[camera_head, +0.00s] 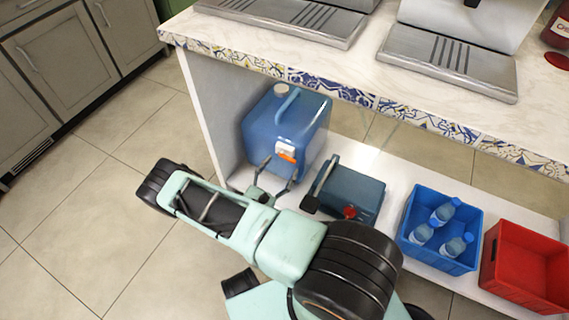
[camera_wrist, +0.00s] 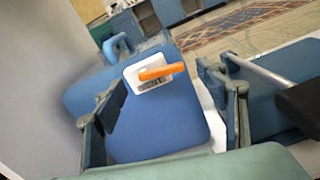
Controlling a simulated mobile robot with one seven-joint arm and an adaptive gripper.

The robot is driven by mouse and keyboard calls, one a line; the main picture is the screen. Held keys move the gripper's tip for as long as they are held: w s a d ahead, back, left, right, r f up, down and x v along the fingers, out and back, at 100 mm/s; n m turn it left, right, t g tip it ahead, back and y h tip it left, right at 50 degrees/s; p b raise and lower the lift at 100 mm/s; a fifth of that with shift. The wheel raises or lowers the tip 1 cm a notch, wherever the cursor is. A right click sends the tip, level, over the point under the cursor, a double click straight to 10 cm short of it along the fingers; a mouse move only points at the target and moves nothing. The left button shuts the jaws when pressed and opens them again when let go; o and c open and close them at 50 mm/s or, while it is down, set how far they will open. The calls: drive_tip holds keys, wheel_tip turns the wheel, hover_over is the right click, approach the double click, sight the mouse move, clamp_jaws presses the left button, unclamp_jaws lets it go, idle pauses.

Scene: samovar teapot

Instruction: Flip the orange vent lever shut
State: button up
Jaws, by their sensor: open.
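The orange vent lever (camera_head: 287,157) sits on a white plate on the front of a blue jerrycan (camera_head: 295,125) on the low shelf. In the wrist view the lever (camera_wrist: 162,72) lies crosswise on its white plate (camera_wrist: 150,84), its free end pointing right. My gripper (camera_head: 279,173) is open and faces the jerrycan's front. In the wrist view my gripper (camera_wrist: 162,84) has its two fingers apart, one left and one right of the lever. No finger appears to touch the lever; the exact depth gap cannot be told.
A dark blue box (camera_head: 352,193) with a handle and red knob stands right of my gripper. A blue crate (camera_head: 412,240) with bottles and a red crate (camera_head: 510,290) stand farther right. The counter (camera_head: 300,55) overhangs the shelf; a white side panel (camera_head: 205,110) stands left.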

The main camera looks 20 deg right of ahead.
sight(287, 159)
drive_tip(key=shift+x, duration=1.6)
drive_tip(key=c, duration=1.2)
drive_tip(key=shift+o, duration=0.2)
drive_tip(key=shift+r+n+b, duration=0.25)
drive_tip(key=shift+n+b, duration=0.25)
drive_tip(key=shift+n, duration=0.5)
drive_tip(key=o, duration=1.2)
drive_tip(key=shift+c, duration=0.2)
drive_tip(key=v, duration=1.2)
